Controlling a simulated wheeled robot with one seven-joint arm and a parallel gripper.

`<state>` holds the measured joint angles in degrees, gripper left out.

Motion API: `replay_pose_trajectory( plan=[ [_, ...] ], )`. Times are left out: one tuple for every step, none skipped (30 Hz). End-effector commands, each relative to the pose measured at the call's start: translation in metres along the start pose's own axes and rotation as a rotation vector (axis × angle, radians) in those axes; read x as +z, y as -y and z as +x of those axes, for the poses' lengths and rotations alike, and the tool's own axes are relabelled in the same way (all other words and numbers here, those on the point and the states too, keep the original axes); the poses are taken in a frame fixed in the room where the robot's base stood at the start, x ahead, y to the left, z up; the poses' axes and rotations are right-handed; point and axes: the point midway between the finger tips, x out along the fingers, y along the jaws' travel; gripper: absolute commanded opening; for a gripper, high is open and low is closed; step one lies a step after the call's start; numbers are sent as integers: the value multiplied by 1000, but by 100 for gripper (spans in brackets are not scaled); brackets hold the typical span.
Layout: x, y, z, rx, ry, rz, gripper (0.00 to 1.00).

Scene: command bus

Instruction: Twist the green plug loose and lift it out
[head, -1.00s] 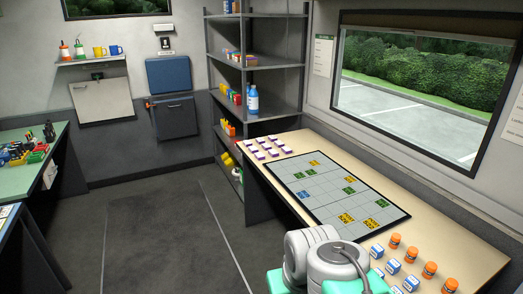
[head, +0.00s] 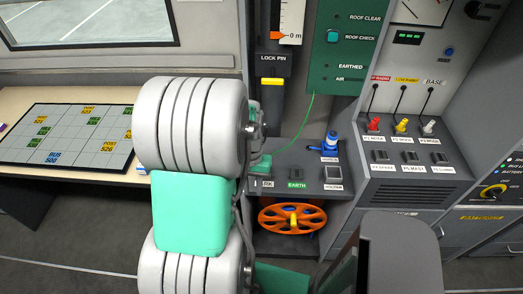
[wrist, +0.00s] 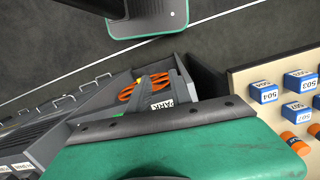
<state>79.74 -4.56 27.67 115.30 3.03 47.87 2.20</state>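A thin green cord runs from the dark green upright panel (head: 348,50) down to a green piece (head: 262,163) at the left of the grey socket shelf. This piece looks like the green plug, partly hidden by my arm; I cannot tell how it is seated. A partly covered label ending in "RK" is just below it; the wrist view shows a PARK label (wrist: 161,105). A green EARTH label (head: 296,185) is to the right. My arm hides my gripper in the head view.
An orange handwheel (head: 291,219) is below the shelf. A blue-topped fitting (head: 330,142) and a HOLDER box (head: 333,174) stand on the right. Red (head: 374,124), yellow (head: 401,125) and white (head: 428,127) plugs are farther right. A table with a grid board (head: 70,136) is left.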

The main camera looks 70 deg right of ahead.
Motion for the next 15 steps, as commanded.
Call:
replay_pose_trajectory(
  plan=[
    [-17, -5, 6, 2, -16, 40, 25],
    [-30, -4, 7, 5, -37, 59, 25],
    [-48, -4, 4, 7, -74, 91, 25],
    [-61, -5, -2, 7, -107, 114, 25],
    [-72, -6, -7, 5, -137, 137, 25],
    [-87, -6, -15, 2, -176, 166, 25],
    [-96, -6, -21, -1, -203, 186, 25],
    [-104, -7, -27, -4, -228, 207, 25],
    [-114, -8, -33, -9, -260, 242, 25],
    [-118, -9, -34, -13, -279, 280, 25],
    [-121, -10, -34, -17, -290, 311, 25],
    [-122, -10, -35, -23, -298, 338, 25],
    [-123, -9, -34, -26, -300, 351, 25],
    [-123, -9, -34, -27, -299, 359, 25],
    [-123, -9, -32, -27, -298, 362, 25]
  ],
)
